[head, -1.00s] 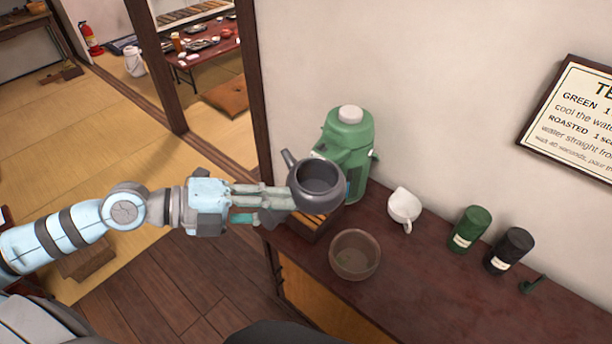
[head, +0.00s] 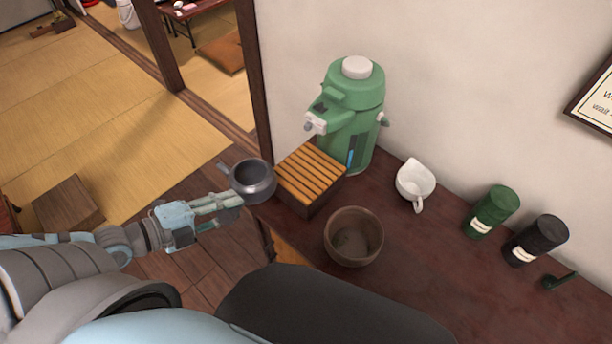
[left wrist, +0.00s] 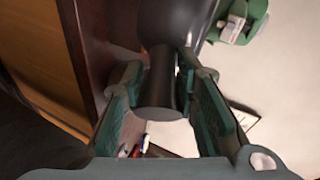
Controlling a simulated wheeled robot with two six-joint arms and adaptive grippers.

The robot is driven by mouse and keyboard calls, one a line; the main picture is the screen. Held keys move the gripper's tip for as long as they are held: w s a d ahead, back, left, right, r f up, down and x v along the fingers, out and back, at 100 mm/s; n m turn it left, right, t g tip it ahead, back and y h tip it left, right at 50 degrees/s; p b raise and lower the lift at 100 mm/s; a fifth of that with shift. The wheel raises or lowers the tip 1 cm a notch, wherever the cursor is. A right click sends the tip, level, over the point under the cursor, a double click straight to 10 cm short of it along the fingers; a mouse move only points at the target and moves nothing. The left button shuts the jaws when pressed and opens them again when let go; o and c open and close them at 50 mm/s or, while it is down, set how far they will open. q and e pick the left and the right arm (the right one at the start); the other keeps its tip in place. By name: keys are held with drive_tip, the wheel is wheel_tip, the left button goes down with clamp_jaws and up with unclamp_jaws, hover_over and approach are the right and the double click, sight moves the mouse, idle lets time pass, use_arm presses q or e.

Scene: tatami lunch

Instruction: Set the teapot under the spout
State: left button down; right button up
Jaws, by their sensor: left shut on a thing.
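The dark grey teapot (head: 253,181) has its lid off or open at the top and is held by my left gripper (head: 228,201). In the left wrist view the fingers are shut on the teapot's handle (left wrist: 160,90). The teapot is just left of the slatted wooden stand (head: 312,172), off the counter's left end. The green hot-water dispenser (head: 350,120) stands behind the stand, its spout (head: 316,123) pointing left toward the front. Part of the dispenser also shows in the left wrist view (left wrist: 240,20). My right gripper is not in view.
A brown bowl (head: 354,236) sits in front of the stand on the dark counter (head: 440,270). A white spouted cup (head: 415,184), a green canister (head: 491,211), a black canister (head: 536,240) and a small dark scoop (head: 560,281) stand to the right. The wall is behind.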

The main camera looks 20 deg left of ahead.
sight(251, 193)
use_arm(q)
drive_tip(key=w+d, duration=0.1)
drive_tip(key=w+d+b, duration=0.1)
drive_tip(key=w, duration=0.1)
drive_tip(key=w+d, duration=0.1)
drive_tip(key=w, duration=0.1)
drive_tip(key=shift+w+r+b, duration=0.1)
drive_tip(key=shift+w+b, duration=0.15)
drive_tip(key=shift+b, duration=0.1)
drive_tip(key=w+d, duration=0.2)
drive_tip(key=w, duration=0.1)
drive_tip(key=w+d, duration=0.1)
drive_tip(key=w, duration=0.2)
drive_tip(key=w+d+p, duration=0.1)
drive_tip(key=w+d, duration=0.1)
drive_tip(key=w, duration=0.1)
drive_tip(key=shift+d+r, duration=0.15)
drive_tip(key=shift+d, duration=0.2)
drive_tip(key=shift+f+b, duration=0.3)
drive_tip(key=shift+f, duration=1.55)
drive_tip(key=shift+w, duration=0.1)
drive_tip(key=c, duration=1.7)
unclamp_jaws()
drive_tip(key=shift+f, duration=0.15)
drive_tip(key=o, duration=0.4)
drive_tip(key=shift+c, duration=0.2)
drive_tip(key=shift+o, duration=0.5)
